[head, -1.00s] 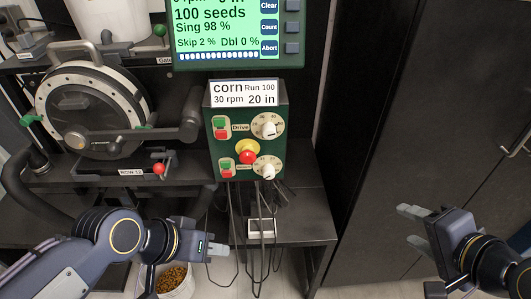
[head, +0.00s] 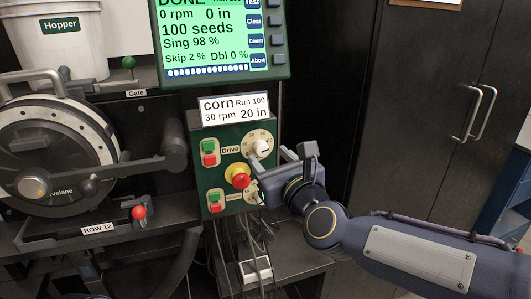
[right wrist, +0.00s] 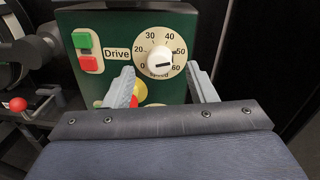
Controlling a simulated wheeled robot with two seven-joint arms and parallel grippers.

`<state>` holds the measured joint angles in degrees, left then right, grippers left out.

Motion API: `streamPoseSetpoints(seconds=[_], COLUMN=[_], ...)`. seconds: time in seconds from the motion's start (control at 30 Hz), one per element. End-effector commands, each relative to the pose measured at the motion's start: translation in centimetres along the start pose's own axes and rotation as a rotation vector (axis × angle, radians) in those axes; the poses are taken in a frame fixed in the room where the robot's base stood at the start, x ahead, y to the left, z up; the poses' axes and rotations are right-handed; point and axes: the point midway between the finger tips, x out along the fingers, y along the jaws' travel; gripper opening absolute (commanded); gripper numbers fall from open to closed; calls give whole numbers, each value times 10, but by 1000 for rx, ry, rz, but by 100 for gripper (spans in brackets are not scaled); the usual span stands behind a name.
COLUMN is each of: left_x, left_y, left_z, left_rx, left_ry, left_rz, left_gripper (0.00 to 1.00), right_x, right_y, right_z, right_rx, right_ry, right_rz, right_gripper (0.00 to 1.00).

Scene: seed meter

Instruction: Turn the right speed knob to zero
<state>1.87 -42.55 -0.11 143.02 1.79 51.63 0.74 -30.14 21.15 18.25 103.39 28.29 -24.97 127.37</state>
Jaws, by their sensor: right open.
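The green control box (head: 205,165) carries a white Drive speed knob (head: 263,147) on a round dial at its upper right. In the right wrist view the knob (right wrist: 159,63) has a dark mark pointing right, close to the 50–60 side of the scale; 0 is at the dial's left. My right gripper (head: 272,168) is open, just right of the box and a little below the Drive dial. In the wrist view its two fingers (right wrist: 160,76) stand apart below and either side of the dial, with nothing between them gripped. The lower dial is largely hidden behind the right gripper.
A red emergency button (head: 239,180) on a yellow base is left of the gripper. Green and red push buttons (head: 209,152) sit further left. The screen (head: 215,38) above reads 0 rpm. A seed disc (head: 50,150) stands left. Cables (head: 232,240) hang below; dark cabinets (head: 415,110) are right.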

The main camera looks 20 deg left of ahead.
Motion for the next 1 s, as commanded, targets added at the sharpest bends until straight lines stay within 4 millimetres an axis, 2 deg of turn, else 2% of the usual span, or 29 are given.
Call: streamPoseSetpoints(seconds=[0.1,0.2,0.53,0.87,1.0], left_x=[-3,-4,-4,-4,-4], left_y=[2,2,2,2,2], left_z=[-2,-2,-2,-2,-2], left_rx=[0,0,0,0,0], left_ry=[0,0,0,0,0], left_rz=[0,0,0,0,0], left_gripper=[36,36,36,36,36], right_x=[17,26,30,30,30], right_y=[1,0,0,0,0], right_z=[1,0,0,0,0], right_rx=[0,-1,-2,-3,-6], right_ry=[1,1,1,1,1], right_rz=[1,1,0,1,1], right_gripper=[51,51,51,9,7])
